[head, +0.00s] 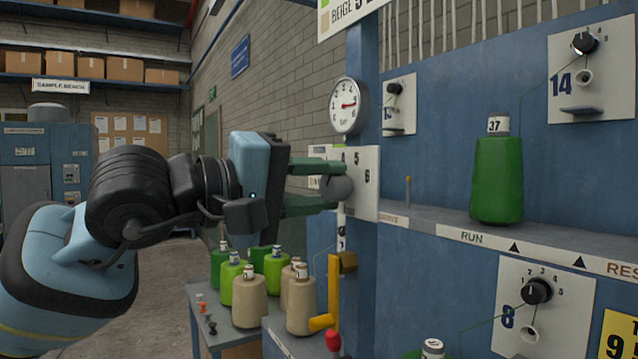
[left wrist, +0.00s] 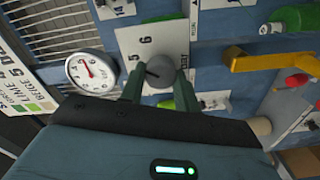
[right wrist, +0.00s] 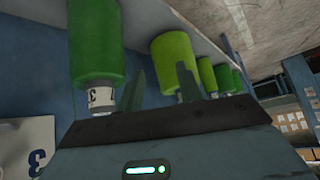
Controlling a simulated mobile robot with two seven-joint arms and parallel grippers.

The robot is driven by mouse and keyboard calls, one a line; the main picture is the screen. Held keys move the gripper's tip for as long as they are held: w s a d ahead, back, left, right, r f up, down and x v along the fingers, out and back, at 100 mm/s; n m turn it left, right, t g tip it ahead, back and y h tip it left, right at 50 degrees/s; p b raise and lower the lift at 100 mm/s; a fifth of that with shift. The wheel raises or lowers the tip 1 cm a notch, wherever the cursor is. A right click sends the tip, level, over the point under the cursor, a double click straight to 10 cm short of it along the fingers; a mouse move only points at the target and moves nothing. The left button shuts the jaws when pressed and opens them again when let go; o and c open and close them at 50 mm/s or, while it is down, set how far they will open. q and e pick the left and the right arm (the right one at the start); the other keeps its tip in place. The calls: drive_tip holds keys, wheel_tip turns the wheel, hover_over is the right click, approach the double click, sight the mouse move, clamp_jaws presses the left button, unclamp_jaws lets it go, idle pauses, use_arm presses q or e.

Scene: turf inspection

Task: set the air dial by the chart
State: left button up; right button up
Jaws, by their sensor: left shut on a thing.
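The air dial is a round grey knob (head: 336,188) on a white plate (head: 366,182) with the numbers 4, 5 and 6 showing. My left gripper (head: 322,188) is shut on the knob, its green fingers on either side. The left wrist view shows the knob (left wrist: 160,74) between the fingertips, with a dark line on its face. A round gauge (head: 348,106) above has a red needle pointing right. The chart (head: 345,14) is cut off at the top; the left wrist view shows its lime 4 and beige 5 rows (left wrist: 27,104). My right gripper (right wrist: 160,88) is open and empty.
A green cone labelled 37 (head: 497,180) stands on the machine shelf (head: 430,228). A yellow handle (head: 333,290) is below the dial. Green and beige cones crowd a low table (head: 205,322). Green cones (right wrist: 97,40) are close to my right gripper.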

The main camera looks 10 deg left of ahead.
use_arm(q)
drive_tip(key=m, duration=0.6)
drive_tip(key=shift+r, duration=0.1)
drive_tip(key=shift+m, duration=0.3)
idle(0.3)
drive_tip(key=o, duration=1)
drive_tip(key=shift+c, duration=0.2)
drive_tip(key=b+v, duration=0.1)
drive_tip(key=v, duration=0.6)
drive_tip(key=shift+s+a, duration=0.25)
drive_tip(key=shift+s, duration=0.15)
